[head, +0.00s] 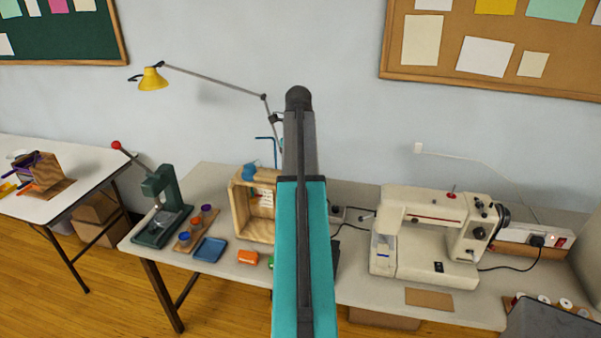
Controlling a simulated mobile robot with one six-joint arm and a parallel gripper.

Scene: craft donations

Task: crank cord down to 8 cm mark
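A wooden frame (240,213) stands on the middle table, just left of my arm. A blue piece (250,171) sits on its top left. A thin bent blue-green rod (273,150) rises above it. Pale and reddish details show inside the frame, too small to make out as a cord or a scale. I cannot make out the 8 cm mark. My arm, teal and dark grey, stands upright in the middle and hides the frame's right side. My gripper does not show.
A green lever press (160,205) with a red knob, small cups on a board (188,243) and a blue tray (209,250) stand left. A yellow lamp (152,80) arches above. A sewing machine (432,232) and power strip (530,237) stand right.

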